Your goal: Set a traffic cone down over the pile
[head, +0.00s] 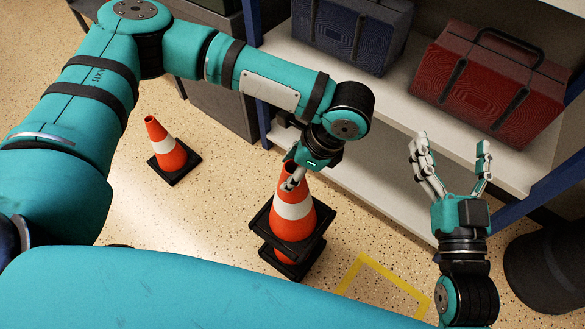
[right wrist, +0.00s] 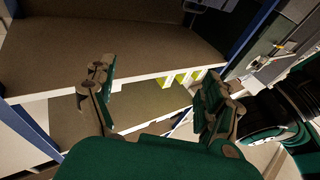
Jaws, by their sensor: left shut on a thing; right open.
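My left gripper (head: 294,178) is shut on the top of an orange traffic cone (head: 292,210) with a white band and a black square base. The held cone is upright over the pile (head: 291,268), of which an orange part and a black base show below. Whether the held cone touches the pile is hard to tell. Another traffic cone (head: 167,146) stands alone on the floor to the left. My right gripper (head: 452,150) is open and empty, in front of the shelves; its fingers also show apart in the right wrist view (right wrist: 155,95).
A shelf unit (head: 390,100) holds a blue case (head: 350,30) and a red case (head: 488,82). A yellow outline (head: 388,268) marks the floor right of the pile. A dark round bin (head: 545,265) stands at the right. Speckled floor between the cones is clear.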

